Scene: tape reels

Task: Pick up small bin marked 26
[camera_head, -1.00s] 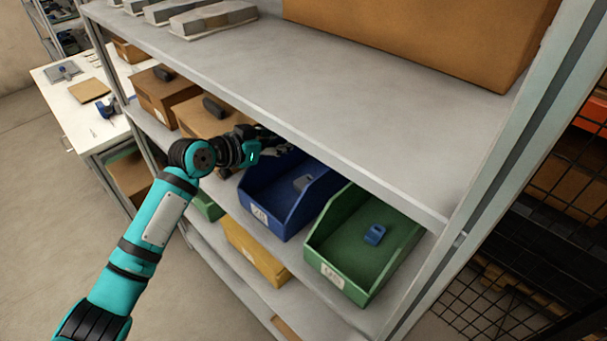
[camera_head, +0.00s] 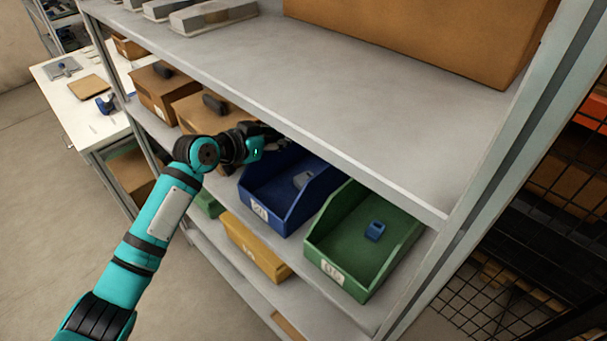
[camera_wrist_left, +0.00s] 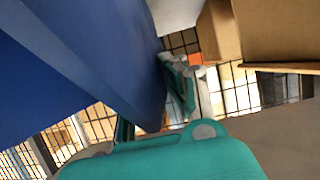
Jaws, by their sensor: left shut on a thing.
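The blue bin (camera_head: 275,221) stands on the middle shelf, with a white label on its front that is too blurred to read surely. A small grey item (camera_head: 303,180) lies inside it. My left gripper (camera_head: 268,141) is at the bin's far left side, partly hidden under the upper shelf. In the left wrist view the blue bin's wall (camera_wrist_left: 95,60) fills the left, and the left gripper (camera_wrist_left: 155,112) is shut on this wall, one teal finger showing beside it. The right gripper is not in view.
A green bin (camera_head: 336,268) with a blue item (camera_head: 375,231) stands close to the right of the blue bin. A yellow bin (camera_head: 255,250) is on the shelf below. Cardboard boxes (camera_head: 196,109) stand to the left. The upper shelf (camera_head: 330,110) overhangs the gripper.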

